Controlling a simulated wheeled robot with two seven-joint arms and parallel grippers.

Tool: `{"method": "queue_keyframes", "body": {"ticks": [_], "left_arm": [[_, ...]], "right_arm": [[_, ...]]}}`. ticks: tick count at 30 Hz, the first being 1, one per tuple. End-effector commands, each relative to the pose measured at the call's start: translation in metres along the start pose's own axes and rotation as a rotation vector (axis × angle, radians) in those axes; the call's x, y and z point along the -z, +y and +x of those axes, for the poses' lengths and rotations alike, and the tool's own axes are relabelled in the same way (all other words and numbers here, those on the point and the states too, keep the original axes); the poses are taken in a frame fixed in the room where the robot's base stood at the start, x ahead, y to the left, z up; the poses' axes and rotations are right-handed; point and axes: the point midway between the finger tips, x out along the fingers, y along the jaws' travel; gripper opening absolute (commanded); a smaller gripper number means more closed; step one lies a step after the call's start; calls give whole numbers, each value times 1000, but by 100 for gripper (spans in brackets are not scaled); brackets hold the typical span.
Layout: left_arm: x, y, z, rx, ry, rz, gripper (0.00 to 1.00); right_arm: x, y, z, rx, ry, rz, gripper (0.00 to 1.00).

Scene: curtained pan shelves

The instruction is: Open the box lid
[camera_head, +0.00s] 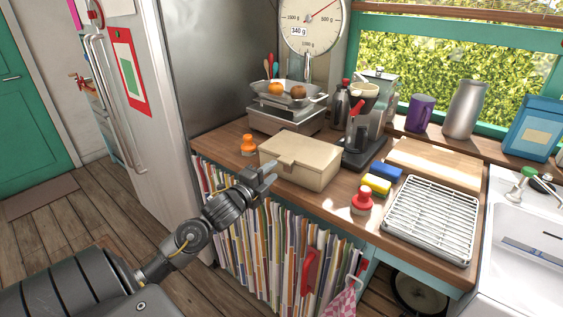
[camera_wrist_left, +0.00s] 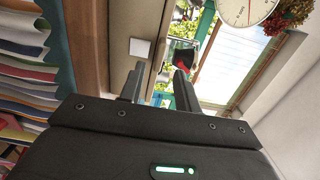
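A closed beige box (camera_head: 305,163) sits on the wooden counter, its lid down, with a small tab (camera_head: 286,166) at its front edge. My left gripper (camera_head: 270,170) is just in front of the box's front left side, near the tab; I cannot tell whether it touches the box. In the left wrist view the fingers of my left gripper (camera_wrist_left: 160,88) are apart with nothing between them. A pale square that looks like the tab (camera_wrist_left: 140,47) shows just beyond the fingertips. My right gripper is not in view.
An orange shaker (camera_head: 248,146) stands left of the box and a scale (camera_head: 287,116) behind it. A coffee maker (camera_head: 363,135), sponges (camera_head: 377,184), a red-topped shaker (camera_head: 361,200) and a dish rack (camera_head: 433,219) are to the right. A curtain (camera_head: 270,245) hangs below the counter.

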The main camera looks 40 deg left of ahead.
Motion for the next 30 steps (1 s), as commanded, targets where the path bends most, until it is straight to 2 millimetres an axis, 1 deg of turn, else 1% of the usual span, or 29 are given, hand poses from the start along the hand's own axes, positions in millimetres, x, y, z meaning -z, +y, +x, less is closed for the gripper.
{"method": "queue_keyframes", "body": {"ticks": [1,3,6,9,15,22,23,30], "left_arm": [[0,-4,11,2,-1,-2,33],[0,-4,23,1,-2,-3,33],[0,-2,39,1,0,-2,33],[0,-2,51,0,-1,-3,33],[1,0,62,0,1,0,33],[0,0,62,0,1,0,33],[0,0,62,-1,1,-1,31],[0,0,62,-1,0,-1,0]], "right_arm": [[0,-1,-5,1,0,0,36],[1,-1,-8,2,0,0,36],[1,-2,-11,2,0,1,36],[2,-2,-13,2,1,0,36],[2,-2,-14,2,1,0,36],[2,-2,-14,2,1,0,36],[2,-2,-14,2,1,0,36],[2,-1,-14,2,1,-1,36]]}}
